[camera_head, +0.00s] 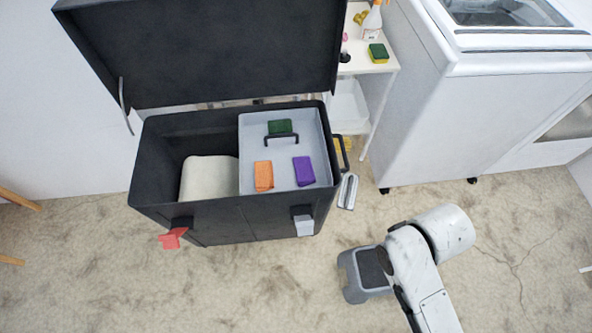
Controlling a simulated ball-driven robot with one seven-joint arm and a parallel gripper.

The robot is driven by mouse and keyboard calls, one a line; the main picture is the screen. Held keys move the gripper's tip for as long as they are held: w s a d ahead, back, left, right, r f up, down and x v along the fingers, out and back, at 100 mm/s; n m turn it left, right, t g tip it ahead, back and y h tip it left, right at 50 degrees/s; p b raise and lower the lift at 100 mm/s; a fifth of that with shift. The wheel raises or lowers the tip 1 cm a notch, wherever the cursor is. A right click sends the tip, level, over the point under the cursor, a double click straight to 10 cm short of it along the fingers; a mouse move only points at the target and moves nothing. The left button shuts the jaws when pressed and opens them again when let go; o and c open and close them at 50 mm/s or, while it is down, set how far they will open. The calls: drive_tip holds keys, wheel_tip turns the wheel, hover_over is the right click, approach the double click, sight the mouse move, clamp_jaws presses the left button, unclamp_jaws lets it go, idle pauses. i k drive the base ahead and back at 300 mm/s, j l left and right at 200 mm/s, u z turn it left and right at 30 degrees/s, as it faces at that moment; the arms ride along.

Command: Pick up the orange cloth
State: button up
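The orange cloth (263,176) is a small folded block. It lies in the grey tray (225,130) set in the right part of the open black box, left of a purple cloth (303,171) and in front of a dark green one (280,127). My gripper (358,275) is at the lower right, over the floor, outside the box and well apart from the cloth. Its fingers do not show clearly, so its opening cannot be told.
The black box (240,222) has its lid (205,50) raised at the back. A pale object (207,180) lies in its left part. A white shelf (371,66) and white machine (440,120) stand to the right. A red item (172,238) is at the box's front. Floor in front is clear.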

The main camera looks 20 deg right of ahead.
sight(264, 173)
drive_tip(key=i+j, duration=0.25)
drive_tip(key=j, duration=0.15)
drive_tip(key=i+j, duration=0.5)
drive_tip(key=j, duration=0.25)
drive_tip(key=i+j, duration=0.25)
drive_tip(key=j+z, duration=0.05)
drive_tip(key=j, duration=0.05)
